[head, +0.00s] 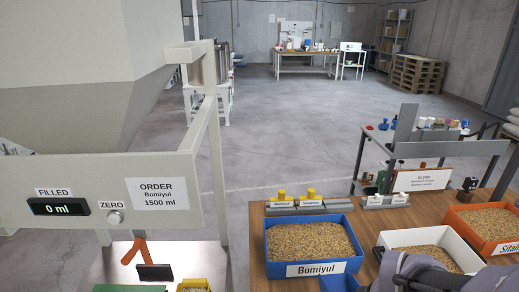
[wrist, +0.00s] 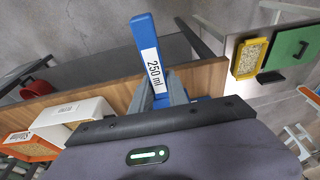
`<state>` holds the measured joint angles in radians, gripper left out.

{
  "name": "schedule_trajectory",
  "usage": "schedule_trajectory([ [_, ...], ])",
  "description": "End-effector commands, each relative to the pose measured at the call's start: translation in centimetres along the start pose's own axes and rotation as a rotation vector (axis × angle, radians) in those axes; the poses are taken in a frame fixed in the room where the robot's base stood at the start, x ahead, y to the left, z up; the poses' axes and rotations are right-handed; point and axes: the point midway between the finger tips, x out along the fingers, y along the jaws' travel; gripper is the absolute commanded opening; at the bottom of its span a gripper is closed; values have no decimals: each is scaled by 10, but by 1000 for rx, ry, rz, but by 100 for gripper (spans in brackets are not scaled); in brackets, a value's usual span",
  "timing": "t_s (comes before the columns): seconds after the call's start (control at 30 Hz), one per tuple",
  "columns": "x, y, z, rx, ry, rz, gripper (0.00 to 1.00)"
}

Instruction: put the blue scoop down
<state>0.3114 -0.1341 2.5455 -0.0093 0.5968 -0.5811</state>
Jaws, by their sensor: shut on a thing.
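The blue scoop shows in the wrist view as a blue handle (wrist: 146,42) with a white "250 ml" label. My gripper (wrist: 164,92) is shut on the scoop, with its grey fingers around the lower part of the handle. The scoop's bowl is mostly hidden behind my wrist. In the head view, a blue piece (head: 338,284), likely the scoop, shows at the bottom edge beside my arm, in front of the Bomiyul bin. I cannot tell whether it touches the wooden table (head: 258,240).
The blue Bomiyul bin (head: 311,270), a white bin (head: 386,239) and an orange bin (head: 455,222) hold grain on the table. Behind them stand yellow-topped items (head: 311,195). At left are the hopper frame (head: 75,221), a display (head: 59,207) reading 0 ml and an orange-handled lever (head: 139,248).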

Motion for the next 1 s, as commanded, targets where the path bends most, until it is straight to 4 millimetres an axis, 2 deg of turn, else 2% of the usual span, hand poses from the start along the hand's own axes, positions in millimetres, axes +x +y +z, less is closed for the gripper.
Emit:
schedule_trajectory([
  [0.07,-4,-3,-6,-3,-4,-2,0],
  [0.37,2,-15,-22,-2,-4,-1,0],
  [0.8,28,-50,-76,-4,0,-1,0],
  [1.0,34,-62,-93,-2,-1,0,0],
])
